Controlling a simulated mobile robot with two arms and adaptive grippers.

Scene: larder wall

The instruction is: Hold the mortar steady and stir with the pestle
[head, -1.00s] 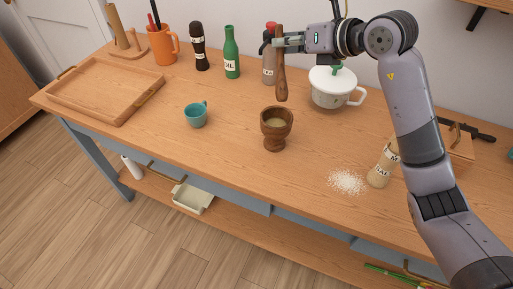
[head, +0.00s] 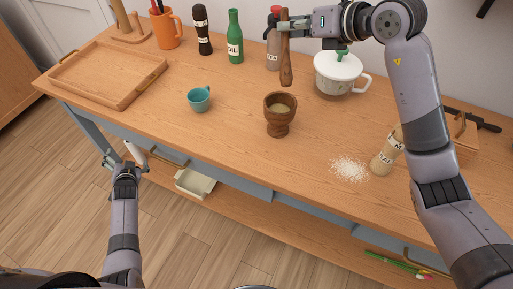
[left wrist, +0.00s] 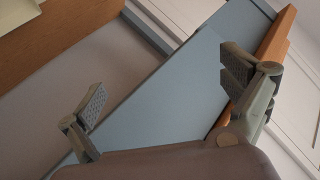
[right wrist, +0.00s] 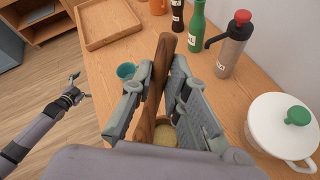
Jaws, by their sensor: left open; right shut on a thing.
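The wooden mortar (head: 280,122) stands upright on the worktop, with pale contents in its bowl (right wrist: 164,132). My right gripper (head: 286,23) is shut on the wooden pestle (head: 287,62), which hangs upright above and just behind the mortar, apart from it. In the right wrist view the pestle (right wrist: 155,85) passes between both fingers. My left gripper (head: 124,162) is open and empty, in front of the table's front edge and below the top, left of the mortar. In the left wrist view its fingers (left wrist: 165,90) are spread with only table frame beyond them.
A teal cup (head: 199,99) stands left of the mortar. Spilled white grains (head: 349,168) and a tilted labelled shaker (head: 387,152) lie to the right. A white lidded pot (head: 338,75), green bottle (head: 235,40) and wooden tray (head: 80,85) stand around. Worktop near the mortar is clear.

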